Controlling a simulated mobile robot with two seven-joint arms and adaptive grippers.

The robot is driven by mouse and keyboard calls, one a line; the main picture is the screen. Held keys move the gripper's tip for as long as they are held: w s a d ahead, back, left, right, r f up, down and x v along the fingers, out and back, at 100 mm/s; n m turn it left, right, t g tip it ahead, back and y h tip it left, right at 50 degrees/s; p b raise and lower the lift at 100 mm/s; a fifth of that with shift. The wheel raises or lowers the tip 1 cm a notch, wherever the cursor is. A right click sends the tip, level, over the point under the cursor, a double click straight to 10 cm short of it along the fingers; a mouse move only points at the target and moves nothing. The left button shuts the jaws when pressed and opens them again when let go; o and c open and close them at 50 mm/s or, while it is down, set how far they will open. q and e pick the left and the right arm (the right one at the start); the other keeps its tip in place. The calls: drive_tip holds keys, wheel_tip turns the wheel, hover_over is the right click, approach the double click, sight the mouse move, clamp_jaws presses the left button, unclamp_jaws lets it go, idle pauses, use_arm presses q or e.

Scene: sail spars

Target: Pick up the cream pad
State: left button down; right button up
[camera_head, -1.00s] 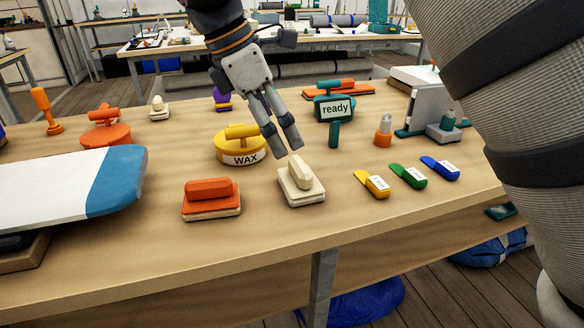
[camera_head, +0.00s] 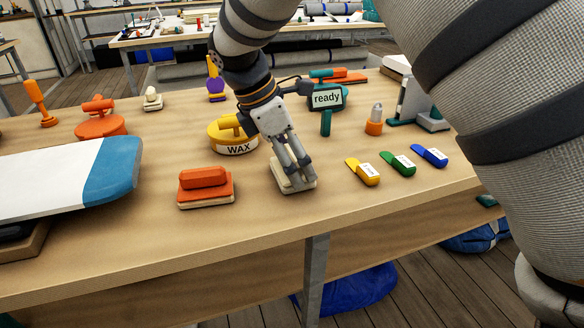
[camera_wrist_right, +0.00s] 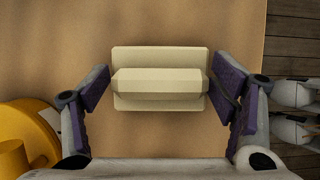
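The cream pad (camera_head: 281,176) lies flat near the front middle of the table, a pale block with a raised grip bar, partly hidden by my gripper in the head view. In the right wrist view the cream pad (camera_wrist_right: 160,103) is centred between the fingers. My right gripper (camera_head: 298,180) is lowered over it, pointing down. In the right wrist view the right gripper (camera_wrist_right: 161,88) is open, one finger near each end of the grip bar; I cannot tell whether they touch it. My left gripper is not in view.
An orange pad (camera_head: 205,187) sits left of the cream pad, and a yellow WAX tin (camera_head: 233,140) behind it. Yellow (camera_head: 362,171), green (camera_head: 398,163) and blue (camera_head: 429,155) tools lie to the right. A white-and-blue board (camera_head: 110,172) is at left. Bare table lies in front.

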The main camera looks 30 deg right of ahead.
sight(290, 154)
idle(0.3)
drive_tip(key=shift+r, duration=0.4)
drive_tip(key=r, duration=0.3)
drive_tip(key=shift+s+a+r, duration=0.2)
drive_tip(key=shift+a+r, duration=0.1)
drive_tip(key=shift+a, duration=0.05)
drive_tip(key=s+a+r, duration=0.3)
drive_tip(key=s+a+r+p, duration=0.1)
drive_tip(key=s+a+r, duration=0.1)
drive_tip(key=a+r, duration=0.1)
drive_tip(key=s+a+r, duration=0.3)
drive_tip(key=a, duration=0.1)
drive_tip(key=shift+s+a, duration=0.15)
drive_tip(key=shift+s, duration=0.15)
drive_tip(key=o, duration=0.5)
drive_tip(key=c, duration=0.4)
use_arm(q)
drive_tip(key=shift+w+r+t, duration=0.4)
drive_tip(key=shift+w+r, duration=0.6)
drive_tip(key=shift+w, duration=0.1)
